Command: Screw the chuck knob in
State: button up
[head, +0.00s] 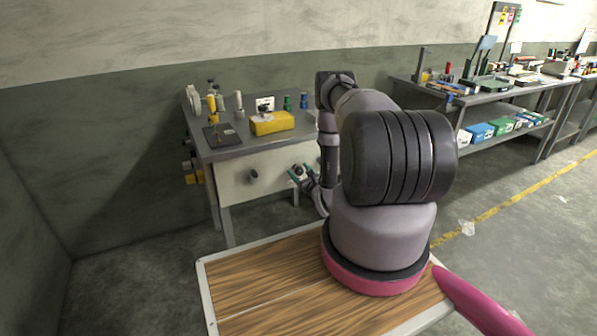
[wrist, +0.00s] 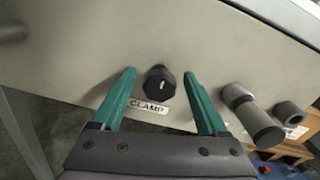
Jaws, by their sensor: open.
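A black faceted knob (wrist: 159,83) with a white mark sits on the pale panel (wrist: 75,55), just above a label (wrist: 148,106) reading CLAMP. My gripper (wrist: 159,73) is open, with one teal finger on each side of this knob and a gap to both. I cannot tell whether the fingertips reach to its depth. No label for a chuck knob is readable. In the head view my gripper (head: 298,173) is at the front panel of the bench, and my arm hides part of that panel.
A dark knob (head: 253,174) protrudes left of my gripper. A yellow block (head: 272,124) and small bottles stand on the bench top (head: 238,150).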

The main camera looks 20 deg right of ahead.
jog(key=shift+w, duration=0.45)
grip_shut()
